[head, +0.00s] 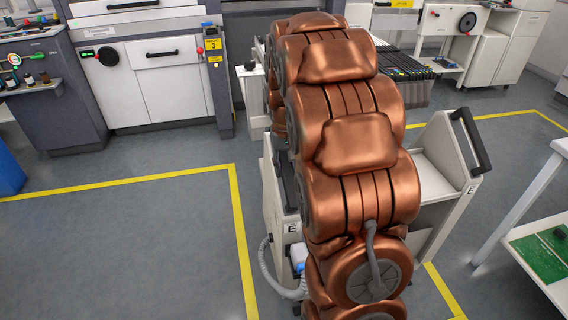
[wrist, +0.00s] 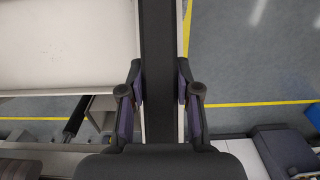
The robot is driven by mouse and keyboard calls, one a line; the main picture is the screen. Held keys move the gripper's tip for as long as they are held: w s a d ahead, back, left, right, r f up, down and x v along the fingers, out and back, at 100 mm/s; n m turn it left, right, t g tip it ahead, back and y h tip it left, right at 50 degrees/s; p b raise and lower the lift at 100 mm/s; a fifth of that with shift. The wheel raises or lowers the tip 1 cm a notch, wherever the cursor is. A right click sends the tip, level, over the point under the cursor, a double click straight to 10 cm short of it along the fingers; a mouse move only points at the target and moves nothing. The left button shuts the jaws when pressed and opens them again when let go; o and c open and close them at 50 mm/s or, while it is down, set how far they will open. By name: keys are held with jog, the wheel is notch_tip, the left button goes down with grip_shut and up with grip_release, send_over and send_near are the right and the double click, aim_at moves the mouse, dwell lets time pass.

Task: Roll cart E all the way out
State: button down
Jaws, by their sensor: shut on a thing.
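Cart E (head: 438,215) is a pale trolley with black handles and "E" labels. In the head view it stands on the grey floor, its middle hidden behind my copper arm. Its right end panel carries a black handle (head: 470,140); part of its left side shows beside the arm. In the wrist view my gripper (wrist: 160,80) is shut on a long black handle bar (wrist: 158,45), one finger on each side. A pale cart surface (wrist: 65,45) lies left of the bar. My gripper is hidden behind the arm in the head view.
Yellow floor lines (head: 239,230) run on both sides of the cart. Grey machines (head: 150,60) stand behind. A white table (head: 545,245) with a green board is close on the right. Open floor lies at the left, with a blue bin (head: 8,172) at the edge.

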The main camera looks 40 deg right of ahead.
jog(key=c, duration=0.8)
grip_release()
jog(key=shift+w, duration=0.1)
notch_tip(320, 180, up, 12)
dwell(0.4)
